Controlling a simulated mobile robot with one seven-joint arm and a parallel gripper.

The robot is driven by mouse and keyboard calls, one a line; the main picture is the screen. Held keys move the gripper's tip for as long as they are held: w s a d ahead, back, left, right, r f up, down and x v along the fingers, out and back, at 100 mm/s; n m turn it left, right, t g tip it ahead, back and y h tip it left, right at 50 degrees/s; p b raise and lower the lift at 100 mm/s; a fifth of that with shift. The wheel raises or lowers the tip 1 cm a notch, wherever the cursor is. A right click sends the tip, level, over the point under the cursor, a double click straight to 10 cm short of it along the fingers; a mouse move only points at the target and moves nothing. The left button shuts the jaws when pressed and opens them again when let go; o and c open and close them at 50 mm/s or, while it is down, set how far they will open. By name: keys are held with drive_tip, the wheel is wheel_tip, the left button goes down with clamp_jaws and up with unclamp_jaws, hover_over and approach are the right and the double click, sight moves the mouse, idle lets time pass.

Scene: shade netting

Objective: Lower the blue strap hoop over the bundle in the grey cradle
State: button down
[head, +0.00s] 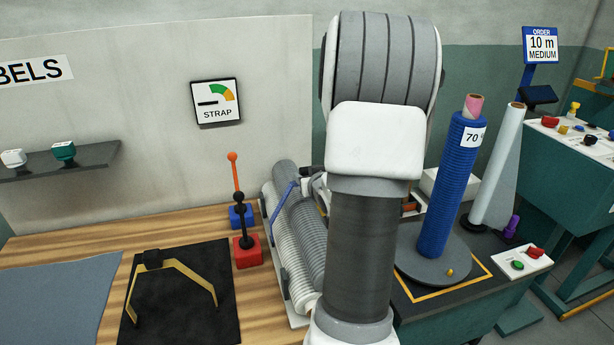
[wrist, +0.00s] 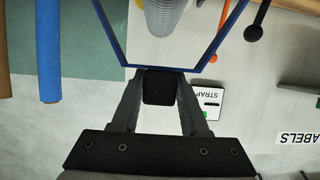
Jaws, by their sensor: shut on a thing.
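The blue strap hoop (wrist: 163,69) shows in the wrist view, with a black grip block (wrist: 158,92) on its near side. My gripper (wrist: 159,84) is shut on that block. In the head view part of the hoop (head: 281,197) slants across the far part of the bundle; my arm hides the rest. The bundle (head: 299,245) is grey and white ribbed rolls lying in the grey cradle (head: 284,275) on the bench. In the wrist view a ribbed end of the bundle (wrist: 176,15) shows inside the hoop's outline. I cannot tell whether the hoop is above or around it.
A black mat (head: 195,300) with a yellow-legged tool lies further left. A blue netting roll (head: 453,190) stands upright on a round plate to the right. A STRAP gauge (head: 217,102) hangs on the wall.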

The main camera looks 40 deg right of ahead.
drive_tip(key=shift+f+b, duration=2.6)
drive_tip(key=shift+f, duration=0.6)
drive_tip(key=shift+c, duration=1.7)
unclamp_jaws()
